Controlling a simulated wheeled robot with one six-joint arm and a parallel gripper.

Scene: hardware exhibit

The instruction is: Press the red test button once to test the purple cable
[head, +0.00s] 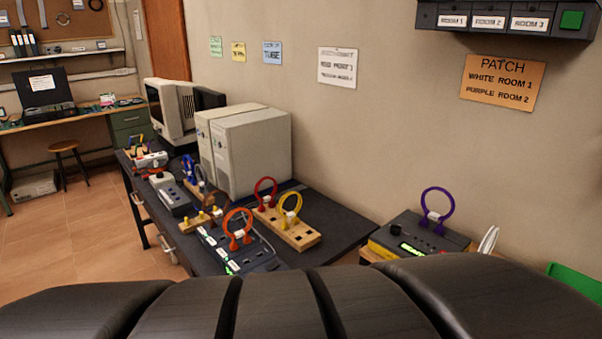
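The purple cable (437,206) stands as an upright loop on top of a dark tester box (405,232) at the right. Both of its ends appear to meet the box's top, and a white tag sits at the bottom of the loop. The box has a yellow front part and a lit green display (412,249) whose text is too small to read. A small red spot at the box's front right, likely the red test button (446,252), is partly hidden by the dark shape in the foreground. My gripper is not in view.
Left of the tester, a long dark table carries a switch (232,250) with an orange cable (238,222), a wooden block (296,234) with red and yellow cables, and computer towers (250,155). A patch sign (502,83) hangs on the wall. Open floor lies left.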

